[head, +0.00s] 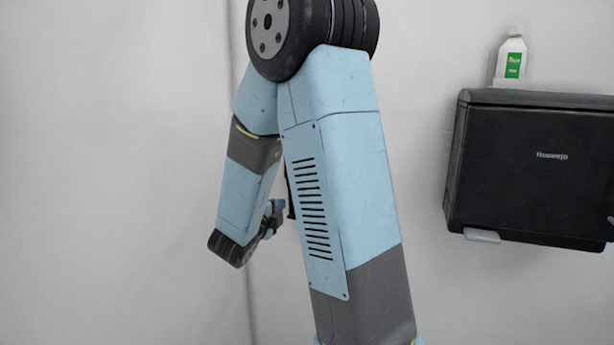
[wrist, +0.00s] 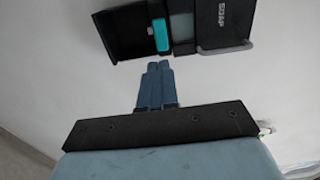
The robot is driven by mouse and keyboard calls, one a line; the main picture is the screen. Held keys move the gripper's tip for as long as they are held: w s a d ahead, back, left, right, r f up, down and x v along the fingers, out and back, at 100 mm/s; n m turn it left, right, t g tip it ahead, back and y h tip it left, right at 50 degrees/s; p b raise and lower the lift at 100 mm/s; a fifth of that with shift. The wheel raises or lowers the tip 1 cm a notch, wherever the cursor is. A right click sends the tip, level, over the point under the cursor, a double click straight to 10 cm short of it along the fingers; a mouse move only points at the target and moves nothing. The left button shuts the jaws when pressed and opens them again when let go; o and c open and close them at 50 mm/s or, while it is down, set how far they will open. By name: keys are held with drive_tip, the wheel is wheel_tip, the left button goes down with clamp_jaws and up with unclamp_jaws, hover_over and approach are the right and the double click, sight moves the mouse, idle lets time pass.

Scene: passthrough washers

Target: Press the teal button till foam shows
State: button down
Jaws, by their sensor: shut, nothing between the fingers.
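The teal button (wrist: 161,35) is a bright upright bar on a black wall-mounted dispenser (wrist: 125,32), at the top of the wrist view. My gripper (wrist: 159,66) shows in the wrist view as two blue fingers shut together, with nothing between them. In the picture its fingertips lie just below the button with a small gap; I cannot tell the depth between them. No foam is visible. In the head view my arm covers the middle, only a small part of the gripper shows beside it, and the button is not visible.
A black box marked with white letters (head: 535,170) is mounted on the wall at the right of the head view. A white bottle with a green label (head: 511,58) stands on top. The wall at left is bare.

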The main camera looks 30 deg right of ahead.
idle(0.5)
drive_tip(key=s+a+r+n+t+y, duration=0.1)
drive_tip(key=s+a+r+n+y, duration=0.1)
drive_tip(key=a+r+n+y, duration=0.35)
drive_tip(key=s+a+r+n+t+y, duration=0.1)
drive_tip(key=s+a+r+n+y, duration=0.1)
drive_tip(key=a+n+y, duration=0.75)
drive_tip(key=s+d+n+g, duration=0.1)
drive_tip(key=s+n+g, duration=0.2)
drive_tip(key=s+n, duration=0.3)
drive_tip(key=s+d+n+g, duration=0.2)
drive_tip(key=s+n+g, duration=0.2)
drive_tip(key=s, duration=1.3)
drive_tip(key=n, duration=0.3)
drive_tip(key=shift+d+f+n+h, duration=0.25)
drive_tip(key=shift+n+h, duration=0.05)
drive_tip(key=shift+s+d, duration=0.1)
drive_tip(key=shift+d, duration=0.05)
